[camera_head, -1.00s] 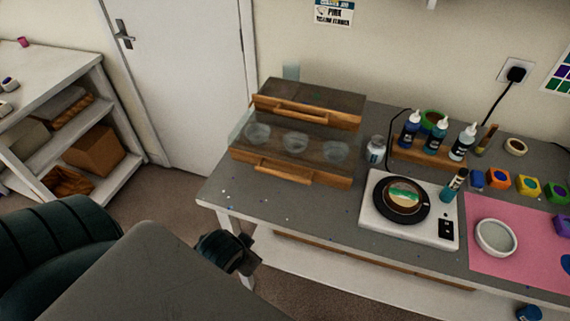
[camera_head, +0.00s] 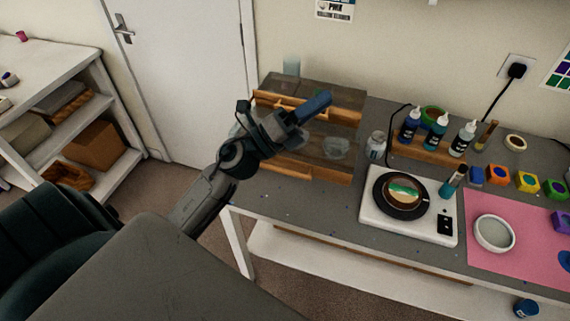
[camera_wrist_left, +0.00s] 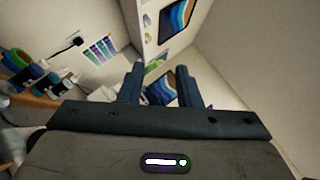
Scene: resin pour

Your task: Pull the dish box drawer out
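The dish box (camera_head: 345,96) is a wooden box with a grey top at the left end of the workbench. Its wood-fronted lower section (camera_head: 325,173) sticks out toward me, and a clear dish (camera_head: 336,148) shows in it. My left gripper (camera_head: 314,106) is raised in front of and above the box, pointing up and right, and hides part of its fronts and the other dishes. In the left wrist view, its two fingers (camera_wrist_left: 158,78) stand apart with nothing between them. I cannot tell whether the gripper touches the box. My right gripper is out of view.
Right of the box are a small jar (camera_head: 376,145), a wooden rack of bottles (camera_head: 430,155) and a white scale (camera_head: 408,226) with a round dark piece. A pink mat (camera_head: 490,268) with a white ring lies farther right. Bare bench (camera_head: 310,205) lies before the box.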

